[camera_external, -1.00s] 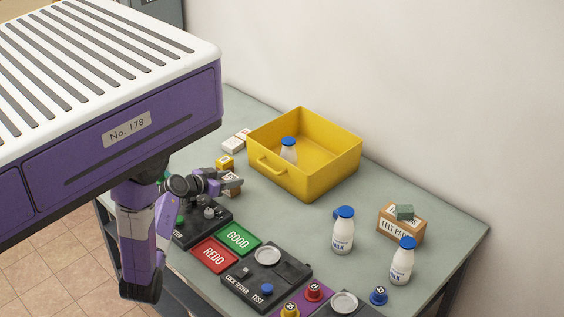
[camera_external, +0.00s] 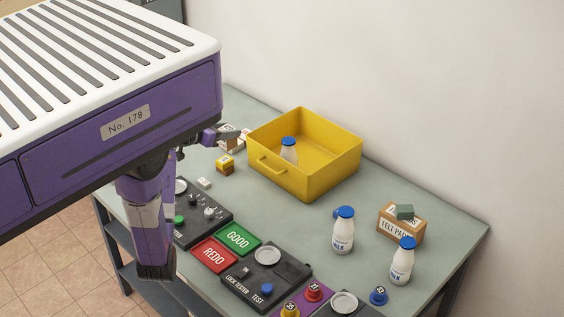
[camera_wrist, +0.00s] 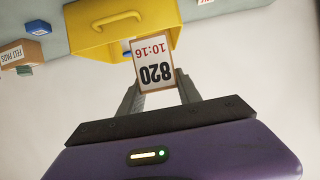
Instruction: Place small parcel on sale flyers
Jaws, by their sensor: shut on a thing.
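A small brown parcel (camera_wrist: 153,66) with a white label reading 820 and 10:16 is held between both fingers of my gripper (camera_wrist: 157,84) in the wrist view. That view is upside down. In the external view, the parcel (camera_external: 230,142) is raised by my gripper (camera_external: 226,133) to the left of the yellow bin, partly hidden. I cannot make out the sale flyers for certain. A pale white thing (camera_external: 245,139) shows just behind the parcel, mostly covered, and a white item with red print (camera_wrist: 289,2) is cut off at the wrist view's top right corner.
The yellow bin (camera_external: 307,188) holds a milk bottle (camera_external: 288,150). A yellow block (camera_external: 224,165) and a small white piece (camera_external: 204,183) lie on the table. Testers and GOOD (camera_external: 238,239) and REDO (camera_external: 214,254) pads are nearer. Bottles and a felt-pads box (camera_external: 400,226) stand right.

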